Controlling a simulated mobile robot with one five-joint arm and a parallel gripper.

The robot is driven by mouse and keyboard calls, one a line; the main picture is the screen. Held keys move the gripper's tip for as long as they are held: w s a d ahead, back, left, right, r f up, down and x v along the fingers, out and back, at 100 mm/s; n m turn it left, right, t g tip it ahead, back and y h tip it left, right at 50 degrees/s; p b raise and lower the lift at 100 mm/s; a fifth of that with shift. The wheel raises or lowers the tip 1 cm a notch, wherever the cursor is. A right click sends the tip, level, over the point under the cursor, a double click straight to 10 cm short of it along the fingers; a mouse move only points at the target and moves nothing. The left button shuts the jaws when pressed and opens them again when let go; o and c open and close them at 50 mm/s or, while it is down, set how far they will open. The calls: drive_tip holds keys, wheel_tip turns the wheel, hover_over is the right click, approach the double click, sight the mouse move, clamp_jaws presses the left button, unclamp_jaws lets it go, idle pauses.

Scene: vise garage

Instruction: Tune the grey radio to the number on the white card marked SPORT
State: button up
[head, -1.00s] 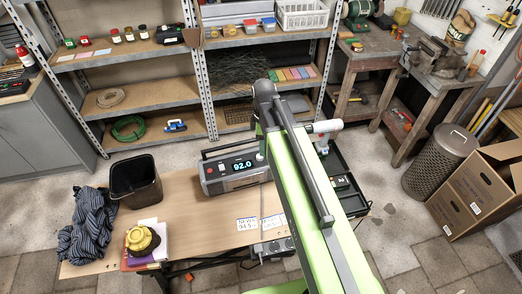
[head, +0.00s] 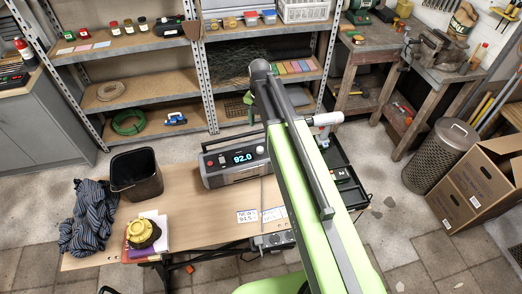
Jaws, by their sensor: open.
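The grey radio (head: 235,161) stands upright at the back of the wooden table. Its lit display reads 92.0. A red button is at its left end, and a round knob seems to be at its right end. A white card (head: 246,216) lies in front of it and seems to read NEWS 94.5. A second white card (head: 273,214) lies right beside it, partly behind my green arm, and its writing is too small or covered to read. I cannot make out the word SPORT.
On the table (head: 190,212) are a black bin (head: 136,175), a striped cloth (head: 90,218) and a yellow-topped object (head: 143,232) on papers. A dark tool tray (head: 343,172) is to the right. A mesh bin (head: 441,155) and cardboard boxes (head: 490,180) stand farther right.

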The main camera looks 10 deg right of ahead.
sight(260, 148)
wheel_tip(260, 148, down, 14)
drive_tip(key=b, duration=1.3)
drive_tip(key=shift+f, duration=0.2)
drive_tip(key=shift+r, duration=0.1)
clamp_jaws()
